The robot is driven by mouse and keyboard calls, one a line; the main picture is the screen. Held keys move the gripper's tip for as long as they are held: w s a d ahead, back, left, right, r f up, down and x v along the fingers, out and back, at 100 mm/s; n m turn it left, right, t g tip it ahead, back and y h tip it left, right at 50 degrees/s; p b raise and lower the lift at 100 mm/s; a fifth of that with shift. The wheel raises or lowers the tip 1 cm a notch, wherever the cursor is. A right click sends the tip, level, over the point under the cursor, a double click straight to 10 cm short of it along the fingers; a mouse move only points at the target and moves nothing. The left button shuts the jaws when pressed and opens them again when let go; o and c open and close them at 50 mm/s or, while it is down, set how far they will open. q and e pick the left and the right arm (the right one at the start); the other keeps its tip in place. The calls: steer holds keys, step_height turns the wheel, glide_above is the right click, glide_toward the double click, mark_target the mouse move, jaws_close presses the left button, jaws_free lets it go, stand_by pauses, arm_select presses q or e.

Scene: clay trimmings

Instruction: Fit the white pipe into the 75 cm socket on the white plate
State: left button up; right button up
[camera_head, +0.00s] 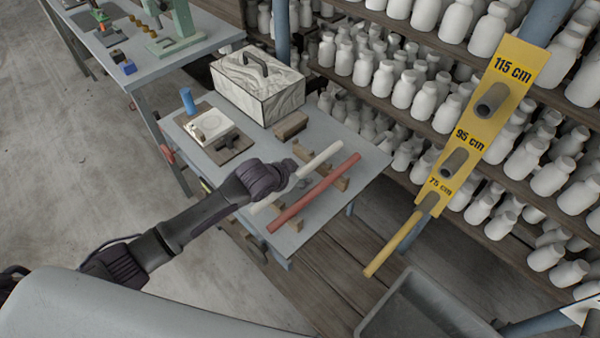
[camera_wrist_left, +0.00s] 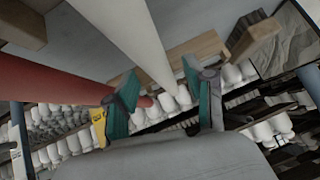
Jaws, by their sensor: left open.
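A white pipe (camera_head: 320,160) lies on wooden supports on the grey table, beside a red pipe (camera_head: 315,193). My left gripper (camera_head: 299,176) is over the white pipe and hides its middle. In the left wrist view the two teal fingers (camera_wrist_left: 163,96) are apart, and the white pipe (camera_wrist_left: 135,32) runs towards the gap between them; I cannot tell whether they touch it. The plate with the 75 cm socket (camera_head: 429,203) is yellow (camera_head: 482,123), not white. A yellow pipe (camera_head: 395,245) sticks out at that socket. The 95 cm and 115 cm sockets show no pipe. My right gripper is out of view.
A marbled box (camera_head: 258,88) with a handle, a wooden block (camera_head: 290,125) and a board with a white tile (camera_head: 210,127) stand behind the pipes. Shelves of white bottles (camera_head: 395,85) rise behind the yellow plate. A grey bin (camera_head: 420,308) stands below it.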

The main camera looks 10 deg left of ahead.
mark_target(299, 174)
arm_select(q)
steer(key=shift+w+f, duration=0.15)
jaws_close()
stand_by(0.4)
steer(key=shift+r, duration=0.55)
step_height(299, 174, up, 3)
steer(key=shift+f+b, duration=0.2)
steer(key=shift+b, duration=0.2)
steer(key=s+d+r+b, duration=0.2)
steer(key=s+d+r, duration=0.3)
steer(key=d+r, duration=0.4)
steer(key=s+a+r+n+y, duration=0.2)
steer(key=s+a+r, duration=0.15)
steer(key=a, duration=0.45)
steer(key=s+a+r+n+y, duration=0.25)
steer(key=s+a, duration=0.25)
steer(key=a, duration=0.3)
steer(key=w+d+f+m+h, duration=0.2)
steer(key=w+d+f, duration=0.1)
steer(key=d, duration=0.5)
steer(key=w+d+f+m+h, duration=0.2)
steer(key=w+d+f, duration=0.2)
steer(key=d, duration=0.5)
steer(key=shift+w+d+f, duration=0.25)
steer(key=shift+w+f, duration=0.05)
steer(key=shift+w, duration=0.35)
